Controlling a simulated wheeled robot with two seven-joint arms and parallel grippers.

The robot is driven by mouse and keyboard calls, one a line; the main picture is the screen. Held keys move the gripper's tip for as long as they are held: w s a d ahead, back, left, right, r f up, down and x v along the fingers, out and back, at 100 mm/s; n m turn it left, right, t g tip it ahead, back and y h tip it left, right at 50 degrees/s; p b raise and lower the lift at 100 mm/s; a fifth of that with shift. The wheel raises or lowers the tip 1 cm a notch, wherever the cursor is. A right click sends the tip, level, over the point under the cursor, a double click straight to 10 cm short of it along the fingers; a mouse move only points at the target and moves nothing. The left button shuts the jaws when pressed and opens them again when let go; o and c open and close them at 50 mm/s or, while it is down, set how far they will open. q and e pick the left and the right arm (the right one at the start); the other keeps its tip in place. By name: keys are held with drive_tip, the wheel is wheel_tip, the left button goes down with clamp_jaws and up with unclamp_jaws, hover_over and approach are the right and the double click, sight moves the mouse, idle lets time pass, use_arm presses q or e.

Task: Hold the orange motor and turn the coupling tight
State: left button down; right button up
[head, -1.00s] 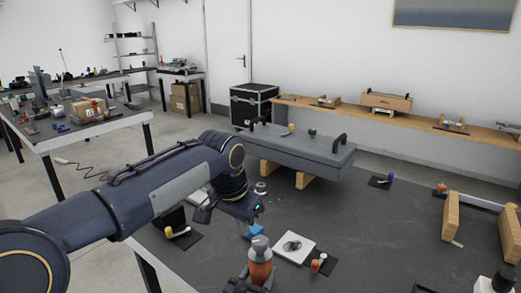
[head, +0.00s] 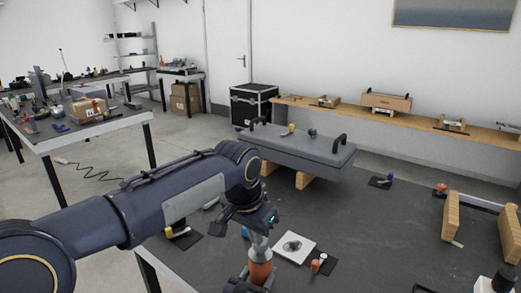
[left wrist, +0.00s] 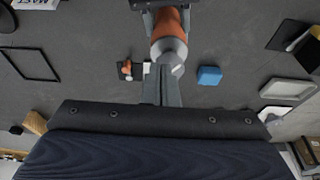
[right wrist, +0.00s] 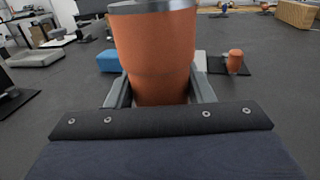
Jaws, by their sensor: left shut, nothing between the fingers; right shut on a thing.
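The orange motor (head: 261,273) stands upright near the front of the dark table, with the grey coupling (head: 258,246) on its top. My right gripper (right wrist: 160,92) is shut around the motor's orange body, which fills the right wrist view. My left gripper (head: 259,228) is just above the coupling in the head view. In the left wrist view its fingers (left wrist: 162,84) are shut and empty, with tips close by the coupling (left wrist: 172,52). I cannot tell whether they touch it. The left arm hides part of the table behind.
A white square plate (head: 293,247) and a small orange part (head: 318,263) on a dark mat lie right of the motor. A blue block (left wrist: 209,75) lies near it. A grey case (head: 300,147) on wooden blocks stands behind.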

sight(255, 247)
use_arm(q)
drive_tip(key=shift+s+a+x, duration=0.15)
drive_tip(key=shift+s+x, duration=0.05)
drive_tip(key=shift+x, duration=0.75)
drive_tip(key=shift+s+a+x, duration=0.1)
drive_tip(key=shift+s+x, duration=0.05)
drive_tip(key=shift+x, duration=0.8)
drive_tip(key=shift+w+f, duration=0.1)
drive_tip(key=shift+w, duration=0.15)
drive_tip(key=shift+w+a, duration=0.15)
drive_tip(key=shift+a, duration=0.15)
drive_tip(key=shift+w+a, duration=0.5)
drive_tip(key=shift+a, duration=0.2)
drive_tip(key=shift+w, duration=0.2)
drive_tip(key=shift+s+a, duration=0.1)
drive_tip(key=shift+a, duration=0.15)
